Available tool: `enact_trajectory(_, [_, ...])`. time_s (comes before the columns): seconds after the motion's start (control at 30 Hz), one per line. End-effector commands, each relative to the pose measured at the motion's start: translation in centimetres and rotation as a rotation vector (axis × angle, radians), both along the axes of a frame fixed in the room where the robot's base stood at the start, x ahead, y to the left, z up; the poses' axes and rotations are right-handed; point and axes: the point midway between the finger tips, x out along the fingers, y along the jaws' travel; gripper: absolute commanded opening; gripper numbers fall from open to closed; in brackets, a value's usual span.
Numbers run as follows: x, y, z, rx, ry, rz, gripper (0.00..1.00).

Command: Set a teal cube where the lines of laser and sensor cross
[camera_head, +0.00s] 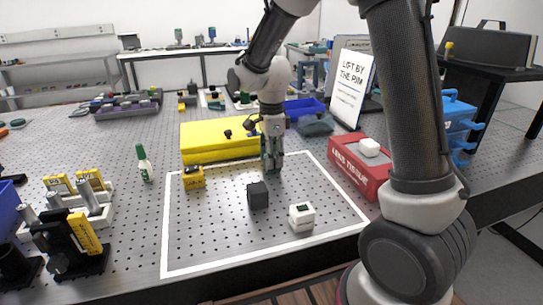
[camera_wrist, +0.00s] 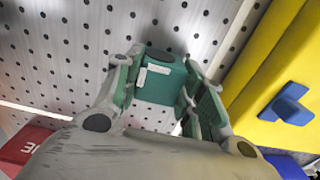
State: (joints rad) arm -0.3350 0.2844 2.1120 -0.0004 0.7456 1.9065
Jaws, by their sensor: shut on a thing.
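My gripper (camera_head: 271,163) points down near the back edge of a white-outlined area on the perforated table. In the wrist view, its fingers are shut on a teal cube (camera_wrist: 161,78) with a small white label and a dark round spot. In the head view the fingers largely hide that cube, and I cannot tell whether it touches the table. A small yellow block (camera_head: 193,177), a black cube (camera_head: 258,195) and a white cube with dark markings (camera_head: 301,217) stand inside the outline. I cannot tell for sure which devices are the laser and sensor.
A long yellow case (camera_head: 215,142) stands close behind my gripper. Yellow-labelled devices on posts (camera_head: 85,236) and a green-capped bottle (camera_head: 144,163) are on the left. The outlined area's front left is clear.

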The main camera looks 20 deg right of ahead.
Motion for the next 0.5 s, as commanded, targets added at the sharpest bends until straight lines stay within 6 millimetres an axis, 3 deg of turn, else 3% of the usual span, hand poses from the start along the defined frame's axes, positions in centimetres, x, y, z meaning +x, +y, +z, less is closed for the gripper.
enact_trajectory(0.27, [0.02, 0.00, -0.14, 0.000, 0.000, 0.000, 0.08])
enact_trajectory(0.3, [0.00, 0.00, -0.22, 0.000, 0.000, 0.000, 0.41])
enact_trajectory(0.4, [0.01, 0.00, -0.18, 0.000, -0.001, 0.000, 0.59])
enact_trajectory(0.5, [0.01, 0.00, -0.18, 0.000, -0.001, 0.000, 0.60])
